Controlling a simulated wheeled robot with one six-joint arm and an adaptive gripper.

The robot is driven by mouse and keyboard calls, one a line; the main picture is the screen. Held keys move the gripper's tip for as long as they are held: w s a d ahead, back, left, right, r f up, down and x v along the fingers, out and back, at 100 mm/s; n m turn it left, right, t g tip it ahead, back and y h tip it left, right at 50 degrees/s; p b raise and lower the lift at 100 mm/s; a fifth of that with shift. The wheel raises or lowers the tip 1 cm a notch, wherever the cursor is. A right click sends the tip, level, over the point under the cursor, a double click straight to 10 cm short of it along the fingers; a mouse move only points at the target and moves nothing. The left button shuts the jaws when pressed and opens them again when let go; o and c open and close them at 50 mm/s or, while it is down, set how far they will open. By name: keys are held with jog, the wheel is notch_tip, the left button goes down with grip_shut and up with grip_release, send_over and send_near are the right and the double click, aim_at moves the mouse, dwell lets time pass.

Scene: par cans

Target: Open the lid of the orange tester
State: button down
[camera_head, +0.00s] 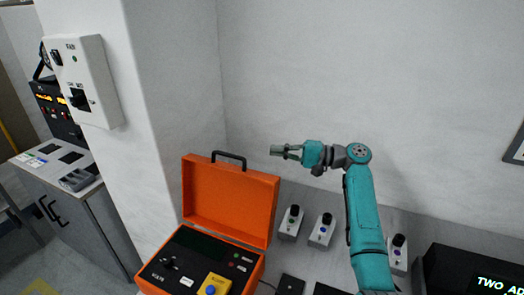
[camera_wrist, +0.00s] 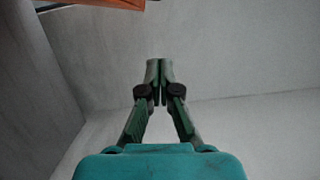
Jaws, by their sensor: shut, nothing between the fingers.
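The orange tester (camera_head: 204,262) stands on the bench at the lower middle of the head view. Its lid (camera_head: 228,196) is raised and stands upright at the back, with a dark handle (camera_head: 229,155) on its top edge. The black panel inside shows, with a yellow box and a blue button on it. In the wrist view, an orange edge (camera_wrist: 105,3), likely the lid, shows at the top left. My gripper (camera_head: 275,150) is in the air above and to the right of the lid, apart from it. Its fingers (camera_wrist: 159,68) are shut and empty.
Several small white switch boxes (camera_head: 322,230) stand on the bench right of the tester. A black display box (camera_head: 465,270) is at the lower right. A white pillar (camera_head: 105,140) with a wall box (camera_head: 84,80) rises at the left. Air above the bench is free.

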aim_at(235, 171)
jog(key=s+a, duration=0.2)
jog(key=a, duration=0.8)
jog(key=shift+s+r, duration=0.25)
jog(key=shift+s, duration=0.15)
jog(key=s+n, duration=0.1)
jog(key=s+a+r+n, duration=0.1)
jog(key=s, duration=0.1)
jog(key=s+n, duration=0.1)
jog(key=s, duration=0.1)
jog(key=shift+s+a+r+n+h, duration=0.1)
jog(key=shift+a+r+n+h, duration=0.2)
jog(key=shift+a+r+h, duration=0.1)
